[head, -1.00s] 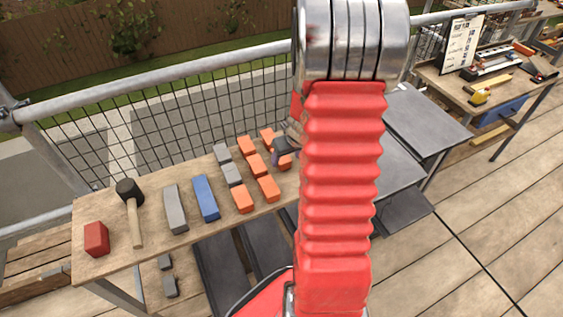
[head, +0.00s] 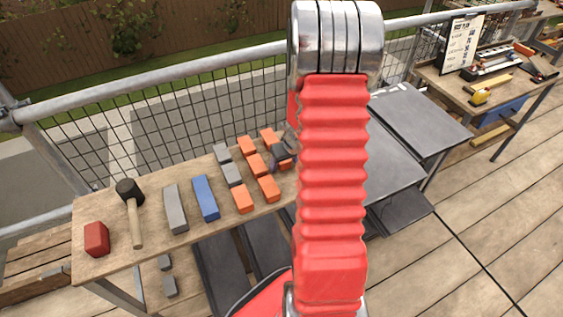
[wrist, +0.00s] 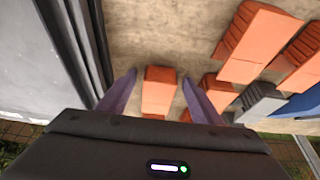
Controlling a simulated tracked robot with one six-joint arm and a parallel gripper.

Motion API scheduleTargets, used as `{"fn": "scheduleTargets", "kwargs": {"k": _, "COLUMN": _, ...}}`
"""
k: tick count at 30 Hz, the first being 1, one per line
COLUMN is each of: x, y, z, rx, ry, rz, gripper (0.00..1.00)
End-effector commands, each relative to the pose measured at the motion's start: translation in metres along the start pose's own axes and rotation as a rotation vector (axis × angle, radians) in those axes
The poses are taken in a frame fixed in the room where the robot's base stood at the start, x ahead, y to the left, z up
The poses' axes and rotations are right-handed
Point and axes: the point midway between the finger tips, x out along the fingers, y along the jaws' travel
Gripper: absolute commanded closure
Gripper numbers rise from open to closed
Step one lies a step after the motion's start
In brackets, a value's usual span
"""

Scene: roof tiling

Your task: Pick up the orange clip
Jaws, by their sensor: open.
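Several orange clips (head: 257,165) lie in rows on the right part of the wooden workbench in the head view. In the wrist view one orange clip (wrist: 158,92) lies on the bench between my two purple fingers, with a gap on each side. My gripper (wrist: 159,80) is open around it and holds nothing. In the head view my gripper (head: 283,152) is small and dark at the right end of the clip rows, partly hidden by my red arm.
Other orange clips (wrist: 258,40) and a grey clip (wrist: 258,103) lie close to the right finger. Dark panels (head: 405,115) lie beyond the bench's right end.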

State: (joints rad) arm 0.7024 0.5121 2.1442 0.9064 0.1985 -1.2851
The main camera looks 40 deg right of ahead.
Motion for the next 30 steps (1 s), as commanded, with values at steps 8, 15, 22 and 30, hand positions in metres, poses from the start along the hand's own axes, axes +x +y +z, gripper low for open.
{"fn": "scheduleTargets", "kwargs": {"k": 8, "x": 0.0003, "y": 0.0001, "z": 0.0, "rx": 0.0, "ry": 0.0, "rz": 0.0, "gripper": 0.41}}
{"fn": "scheduleTargets", "kwargs": {"k": 15, "x": 0.0002, "y": 0.0002, "z": 0.0001, "rx": 0.0, "ry": 0.0, "rz": 0.0, "gripper": 0.41}}
{"fn": "scheduleTargets", "kwargs": {"k": 22, "x": 0.0002, "y": 0.0003, "z": 0.0002, "rx": 0.0, "ry": 0.0, "rz": 0.0, "gripper": 0.55}}
{"fn": "scheduleTargets", "kwargs": {"k": 30, "x": 0.0002, "y": 0.0004, "z": 0.0002, "rx": 0.0, "ry": 0.0, "rz": 0.001, "gripper": 0.74}}
